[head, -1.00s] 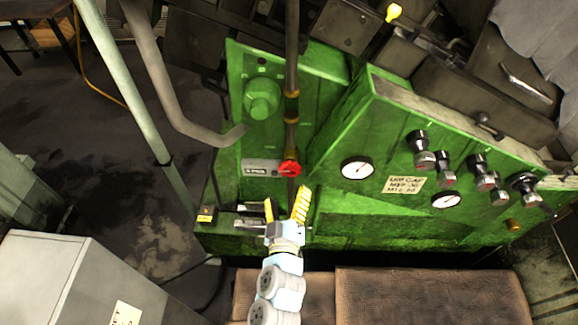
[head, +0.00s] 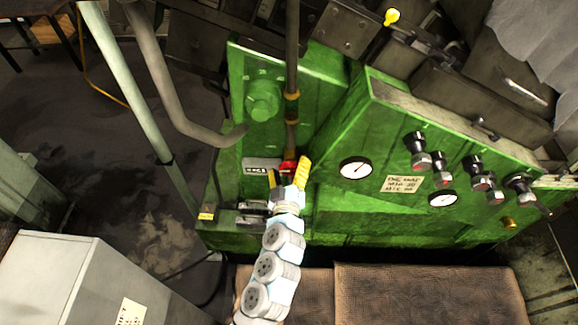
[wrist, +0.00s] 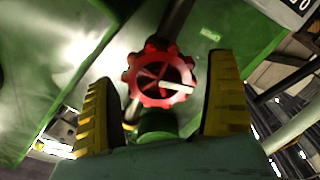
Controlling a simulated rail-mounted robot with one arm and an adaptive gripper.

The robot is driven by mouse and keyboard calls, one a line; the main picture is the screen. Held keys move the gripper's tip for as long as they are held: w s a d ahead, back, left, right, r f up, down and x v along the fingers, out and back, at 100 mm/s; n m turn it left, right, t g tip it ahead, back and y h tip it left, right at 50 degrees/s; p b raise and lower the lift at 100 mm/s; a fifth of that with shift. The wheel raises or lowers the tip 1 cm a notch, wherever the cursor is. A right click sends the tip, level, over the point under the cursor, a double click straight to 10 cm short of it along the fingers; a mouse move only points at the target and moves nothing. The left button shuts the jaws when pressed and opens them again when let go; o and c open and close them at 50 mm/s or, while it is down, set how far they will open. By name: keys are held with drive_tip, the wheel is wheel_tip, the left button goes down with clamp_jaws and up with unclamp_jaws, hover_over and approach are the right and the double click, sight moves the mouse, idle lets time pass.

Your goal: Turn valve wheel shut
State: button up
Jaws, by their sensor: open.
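The red valve wheel (head: 288,167) is on the vertical pipe at the front of the green machine, partly hidden behind my gripper in the head view. In the wrist view the valve wheel (wrist: 160,77) shows as a lobed red ring with spokes and a pale stem, above a green valve body (wrist: 157,121). My gripper (head: 288,172) is open, with yellow ridged fingers. In the wrist view my gripper (wrist: 165,95) has one finger on each side of the wheel, with gaps visible. Whether the fingertips reach the wheel's depth I cannot tell.
The vertical pipe (head: 292,60) rises above the wheel. A gauge (head: 355,169) and several dark knobs sit on the sloped green panel to the right. A grey cabinet (head: 60,275) stands at lower left. Brown mats (head: 400,295) cover the floor in front.

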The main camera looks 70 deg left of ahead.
drive_tip(key=shift+c, duration=0.4)
drive_tip(key=c, duration=1.1)
drive_tip(key=shift+m+b, duration=0.3)
drive_tip(key=shift+b, duration=0.05)
drive_tip(key=shift+f+m+b, duration=0.1)
drive_tip(key=shift+m+b, duration=0.55)
drive_tip(key=shift+m, duration=0.25)
drive_tip(key=shift+w+m+b, duration=0.1)
drive_tip(key=shift+m+b, duration=0.6)
drive_tip(key=shift+m, duration=1)
drive_tip(key=shift+r, duration=0.2)
